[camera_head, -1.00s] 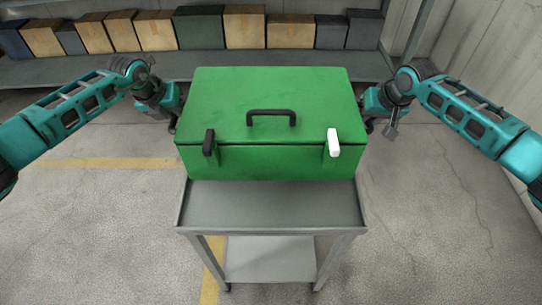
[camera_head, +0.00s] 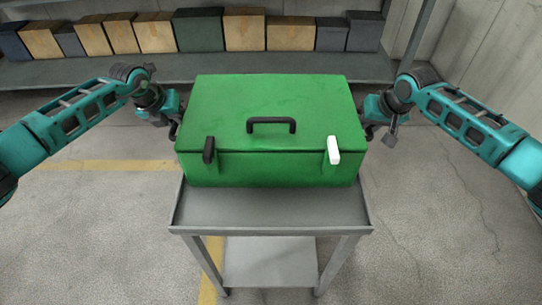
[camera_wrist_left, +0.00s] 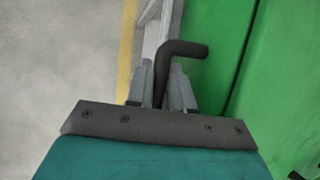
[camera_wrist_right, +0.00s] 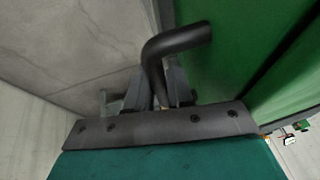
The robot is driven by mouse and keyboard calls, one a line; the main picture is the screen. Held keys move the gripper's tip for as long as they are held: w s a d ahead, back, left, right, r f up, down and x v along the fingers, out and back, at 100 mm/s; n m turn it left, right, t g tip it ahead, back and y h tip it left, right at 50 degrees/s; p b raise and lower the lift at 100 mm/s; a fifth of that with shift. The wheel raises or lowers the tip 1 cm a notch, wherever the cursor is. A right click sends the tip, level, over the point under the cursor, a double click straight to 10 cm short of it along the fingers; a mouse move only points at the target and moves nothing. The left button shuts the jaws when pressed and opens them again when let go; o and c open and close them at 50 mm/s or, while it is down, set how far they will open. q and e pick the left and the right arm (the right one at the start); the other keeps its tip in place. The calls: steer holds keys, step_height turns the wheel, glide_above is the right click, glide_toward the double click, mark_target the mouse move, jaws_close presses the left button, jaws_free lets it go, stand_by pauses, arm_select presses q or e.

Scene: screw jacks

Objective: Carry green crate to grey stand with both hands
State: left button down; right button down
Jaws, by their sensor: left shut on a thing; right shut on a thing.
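The green crate (camera_head: 270,110) has a shut lid with a black top handle, one black latch and one white latch on its front. It is level at the grey stand (camera_head: 270,213), over its back part; I cannot tell whether it touches the top. My left gripper (camera_wrist_left: 162,85) is shut on the crate's black left side handle (camera_wrist_left: 182,49). My right gripper (camera_wrist_right: 160,85) is shut on the black right side handle (camera_wrist_right: 178,40). In the head view the crate's sides mostly hide both grips.
The stand has a raised rim and a lower shelf (camera_head: 270,262). Its front top is bare. Behind, a long grey shelf (camera_head: 130,70) holds several boxes (camera_head: 245,28). Concrete floor (camera_head: 95,225) with yellow lines is open on both sides.

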arm_select(q)
steer(key=c, duration=1.5)
jaws_free()
steer(key=shift+f, duration=0.3)
arm_select(e)
steer(key=c, duration=1.5)
jaws_free()
steer(key=shift+f, duration=0.25)
arm_select(q)
steer(key=shift+o, duration=0.9)
steer(key=shift+r, duration=0.15)
arm_select(e)
steer(key=shift+o, duration=0.9)
steer(key=shift+r, duration=0.15)
arm_select(q)
steer(key=o, duration=0.3)
arm_select(e)
steer(key=o, duration=0.3)
steer(key=shift+s+r, duration=0.1)
steer(key=shift+r, duration=0.05)
arm_select(q)
steer(key=v, duration=1.2)
arm_select(e)
steer(key=v, duration=1.1)
steer(key=shift+s+d+r, duration=0.1)
steer(key=shift+r, duration=0.25)
